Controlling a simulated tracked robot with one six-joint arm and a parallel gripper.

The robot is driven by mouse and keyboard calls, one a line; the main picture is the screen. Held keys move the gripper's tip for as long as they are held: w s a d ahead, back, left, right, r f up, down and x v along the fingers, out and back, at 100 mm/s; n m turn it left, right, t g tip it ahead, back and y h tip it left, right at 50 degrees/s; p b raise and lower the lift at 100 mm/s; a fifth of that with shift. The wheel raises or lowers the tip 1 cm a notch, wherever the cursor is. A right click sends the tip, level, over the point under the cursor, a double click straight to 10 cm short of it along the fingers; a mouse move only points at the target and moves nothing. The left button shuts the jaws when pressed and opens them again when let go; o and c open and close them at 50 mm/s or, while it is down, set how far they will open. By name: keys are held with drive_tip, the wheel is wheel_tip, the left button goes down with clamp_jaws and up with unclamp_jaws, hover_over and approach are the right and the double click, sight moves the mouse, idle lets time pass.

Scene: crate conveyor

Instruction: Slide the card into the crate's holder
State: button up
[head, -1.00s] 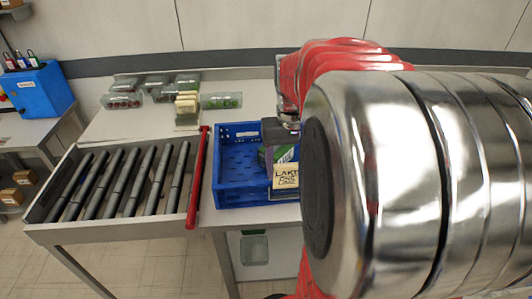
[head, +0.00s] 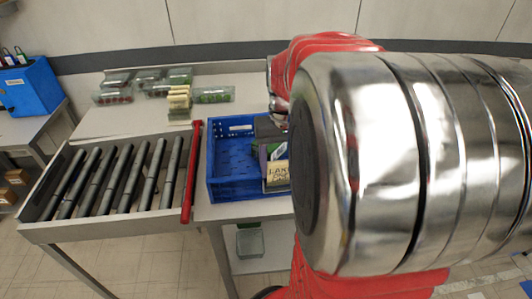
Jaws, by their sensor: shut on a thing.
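A blue crate (head: 228,189) stands on the table, left of my arm. A cream card (head: 277,171) with dark lettering is upright near the crate's front right, its right part hidden by my arm. A pale, clear-looking strip (head: 276,188) shows just under the card at the crate's front wall; it may be the holder. I cannot tell whether the card is in it or in front of it. My gripper (head: 264,148), dark grey, points down over the crate behind the card. It is shut, apparently on the card; the contact is hidden.
A roller conveyor (head: 113,178) with a red end bar (head: 192,172) lies left of the crate. Clear tubs (head: 214,95) and a stack of cream cards (head: 179,97) stand behind. A blue box (head: 30,90) is at far left. My arm blocks the right side.

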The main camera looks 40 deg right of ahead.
drive_tip(key=shift+s+f, duration=0.1)
drive_tip(key=shift+f, duration=0.8)
idle(0.6)
drive_tip(key=o, duration=0.8)
drive_tip(key=shift+r, duration=0.1)
drive_tip(key=shift+o, duration=0.3)
drive_tip(key=shift+r, duration=3.6)
drive_tip(key=s+a+n+t, duration=0.1)
drive_tip(key=a+n+t, duration=0.1)
drive_tip(key=a, duration=0.9)
drive_tip(key=s+a+n+t, duration=0.2)
drive_tip(key=a+n+t, duration=0.1)
drive_tip(key=a, duration=0.9)
drive_tip(key=shift+s+a+n+t, duration=0.15)
drive_tip(key=shift+s+n+t, duration=0.15)
drive_tip(key=shift+n, duration=0.4)
